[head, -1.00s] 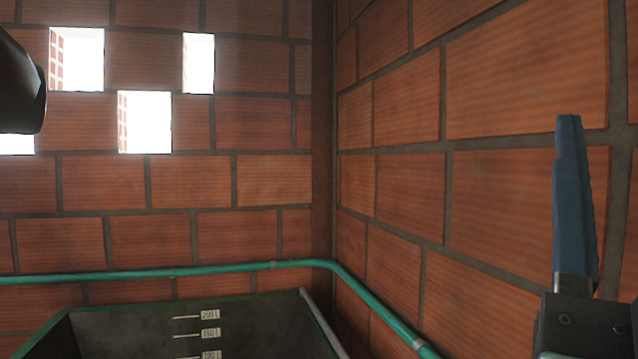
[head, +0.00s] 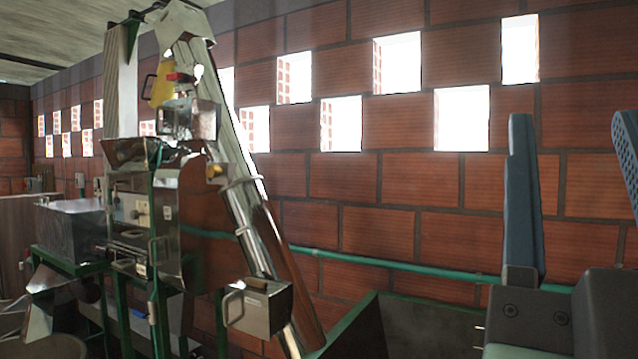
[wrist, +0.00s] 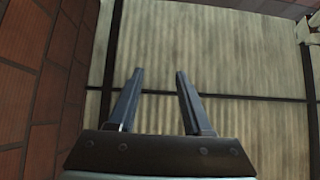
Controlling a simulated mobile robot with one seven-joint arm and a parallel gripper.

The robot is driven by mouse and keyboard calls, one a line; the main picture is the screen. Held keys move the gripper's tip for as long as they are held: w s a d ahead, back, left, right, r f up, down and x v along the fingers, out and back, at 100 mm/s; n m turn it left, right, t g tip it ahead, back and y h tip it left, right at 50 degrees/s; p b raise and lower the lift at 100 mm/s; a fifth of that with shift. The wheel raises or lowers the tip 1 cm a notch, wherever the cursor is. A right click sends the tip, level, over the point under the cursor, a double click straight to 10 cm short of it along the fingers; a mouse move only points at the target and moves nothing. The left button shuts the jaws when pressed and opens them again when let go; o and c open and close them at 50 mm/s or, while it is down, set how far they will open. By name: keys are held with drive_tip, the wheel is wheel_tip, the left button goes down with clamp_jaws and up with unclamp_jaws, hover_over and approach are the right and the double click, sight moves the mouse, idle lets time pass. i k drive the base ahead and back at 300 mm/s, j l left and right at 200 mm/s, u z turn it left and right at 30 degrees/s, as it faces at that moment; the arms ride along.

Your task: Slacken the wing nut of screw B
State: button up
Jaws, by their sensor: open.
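My gripper (head: 572,170) stands upright at the right edge of the head view, its blue-grey fingers apart and nothing between them. In the wrist view my gripper (wrist: 154,100) is open and empty, pointing up at a corrugated ceiling. The pulper machine (head: 140,215) with its slanted elevator tube (head: 236,185) stands at the left, well apart from my gripper. Screw B and its wing nut cannot be made out in either view.
A dark green-rimmed tank (head: 400,325) stands at the bottom, right of the machine. A green pipe (head: 400,265) runs along the brick wall (head: 390,200), which has several bright openings. A metal box (head: 258,307) with a handle sits low by the tube.

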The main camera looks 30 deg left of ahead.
sight(136, 182)
drive_tip(key=u, duration=1.65)
drive_tip(key=i+j+u, duration=0.15)
drive_tip(key=i, duration=0.15)
drive_tip(key=i+j, duration=0.15)
drive_tip(key=i, duration=0.35)
drive_tip(key=i+j, duration=0.2)
drive_tip(key=i, duration=0.3)
drive_tip(key=i+j, duration=0.15)
drive_tip(key=i, duration=0.35)
drive_tip(key=i+j, duration=0.15)
drive_tip(key=i, duration=0.35)
drive_tip(key=i+j+z, duration=0.1)
drive_tip(key=i, duration=0.4)
drive_tip(key=i+j, duration=0.25)
drive_tip(key=i, duration=0.2)
